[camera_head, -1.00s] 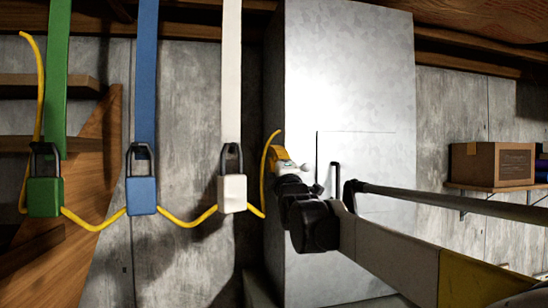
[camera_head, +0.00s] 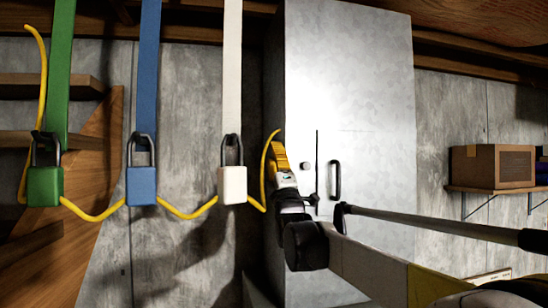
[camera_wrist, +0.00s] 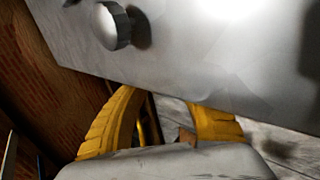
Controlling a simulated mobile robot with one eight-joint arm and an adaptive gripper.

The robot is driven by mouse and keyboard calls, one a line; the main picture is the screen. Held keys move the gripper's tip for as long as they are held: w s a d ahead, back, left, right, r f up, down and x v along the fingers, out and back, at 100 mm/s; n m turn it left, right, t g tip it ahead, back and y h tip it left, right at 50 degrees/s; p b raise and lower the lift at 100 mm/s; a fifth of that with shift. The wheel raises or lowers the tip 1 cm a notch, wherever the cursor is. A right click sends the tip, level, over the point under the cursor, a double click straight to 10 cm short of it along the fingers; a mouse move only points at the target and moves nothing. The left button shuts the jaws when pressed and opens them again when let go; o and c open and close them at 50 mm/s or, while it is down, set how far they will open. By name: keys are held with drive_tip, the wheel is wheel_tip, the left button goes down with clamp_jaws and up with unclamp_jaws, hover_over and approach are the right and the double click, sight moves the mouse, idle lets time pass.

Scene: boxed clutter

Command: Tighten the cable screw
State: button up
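My gripper (camera_head: 278,150) has yellow fingers and is left of this knob, by the cable's raised end. In the wrist view, the fingers are apart with a thin yellow strand, probably the cable (camera_wrist: 146,122), showing behind the gap. I cannot tell whether they touch it.
A green padlock (camera_head: 45,187), a blue padlock (camera_head: 141,187) and a white padlock (camera_head: 232,185) hang on straps left of the grey cabinet (camera_head: 350,80). A dark handle (camera_head: 335,181) protrudes from the cabinet. A cardboard box (camera_head: 492,166) stands on a shelf at right.

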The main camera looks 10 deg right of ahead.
drive_tip(key=shift+o, duration=0.2)
drive_tip(key=v, duration=1.2)
